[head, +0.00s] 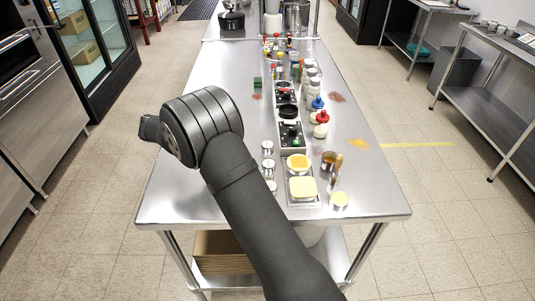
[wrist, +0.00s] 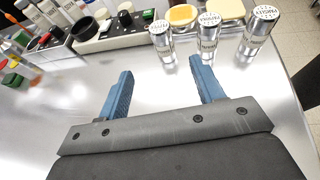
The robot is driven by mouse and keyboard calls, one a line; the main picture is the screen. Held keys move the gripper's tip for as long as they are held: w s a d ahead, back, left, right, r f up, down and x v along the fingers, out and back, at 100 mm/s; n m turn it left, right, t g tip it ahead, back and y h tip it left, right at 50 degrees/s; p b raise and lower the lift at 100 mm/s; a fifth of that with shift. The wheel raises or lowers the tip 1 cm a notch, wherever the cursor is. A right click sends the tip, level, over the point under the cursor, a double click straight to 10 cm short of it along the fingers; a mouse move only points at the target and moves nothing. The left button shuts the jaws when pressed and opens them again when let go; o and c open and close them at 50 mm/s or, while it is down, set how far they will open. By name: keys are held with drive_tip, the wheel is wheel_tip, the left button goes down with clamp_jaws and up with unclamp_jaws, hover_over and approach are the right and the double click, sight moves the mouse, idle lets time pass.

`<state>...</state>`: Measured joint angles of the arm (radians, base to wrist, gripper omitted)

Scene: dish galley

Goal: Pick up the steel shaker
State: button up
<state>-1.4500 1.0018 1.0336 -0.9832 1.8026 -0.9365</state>
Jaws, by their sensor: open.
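Three steel shakers with perforated, lettered lids stand upright in a row on the steel table. In the wrist view they are the left shaker (wrist: 162,44), the middle shaker (wrist: 208,40) and the right shaker (wrist: 258,34). The head view shows them just right of my arm: far (head: 267,148), middle (head: 268,168) and near (head: 272,187), the near one partly hidden by the arm. My gripper (wrist: 160,66) is open and empty, its blue fingers pointing toward the row. The left and middle shakers lie beyond the fingertips, apart from them.
Yellow-topped pieces (head: 302,188) on a tray stand right of the shakers. A black control box (head: 291,134), bottles including a red-capped one (head: 321,124), and a copper cup (head: 328,161) are nearby. The table's left side (head: 230,70) is mostly clear.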

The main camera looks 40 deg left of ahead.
sight(268, 154)
drive_tip(key=x, duration=1)
drive_tip(key=shift+w+d+f, duration=0.1)
drive_tip(key=shift+w, duration=0.05)
drive_tip(key=shift+x, duration=3.2)
drive_tip(key=shift+f, duration=0.15)
drive_tip(key=c, duration=1.1)
